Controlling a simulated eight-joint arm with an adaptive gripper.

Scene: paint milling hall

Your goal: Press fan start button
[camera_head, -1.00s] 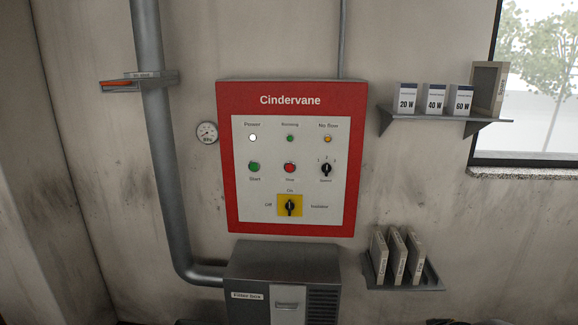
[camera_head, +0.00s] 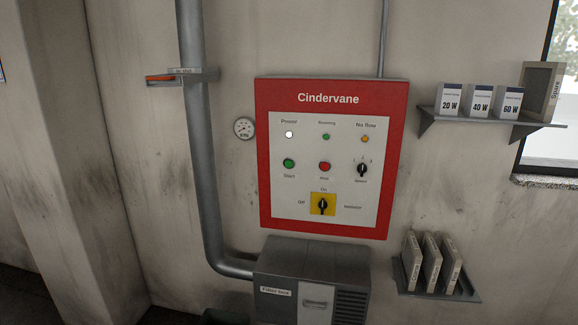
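The red-framed control panel (camera_head: 267,165) marked Cindervane hangs on the wall at the middle of the head view. Its green Start button (camera_head: 289,163) is at the left of the middle row. The red stop button (camera_head: 324,166) is to its right, then the black speed knob (camera_head: 362,169). Above them are the white Power lamp (camera_head: 289,134), the green Running lamp (camera_head: 326,137) and the amber No flow lamp (camera_head: 365,139). The isolator switch (camera_head: 323,204) on a yellow plate points up at On. My gripper is not in view.
A grey duct (camera_head: 200,150) with an orange-handled slide gate (camera_head: 160,79) and a round gauge (camera_head: 244,128) are left of the panel. The filter box (camera_head: 310,262) stands below it. Shelves at right hold lamp boxes (camera_head: 480,100) and upright filters (camera_head: 432,262).

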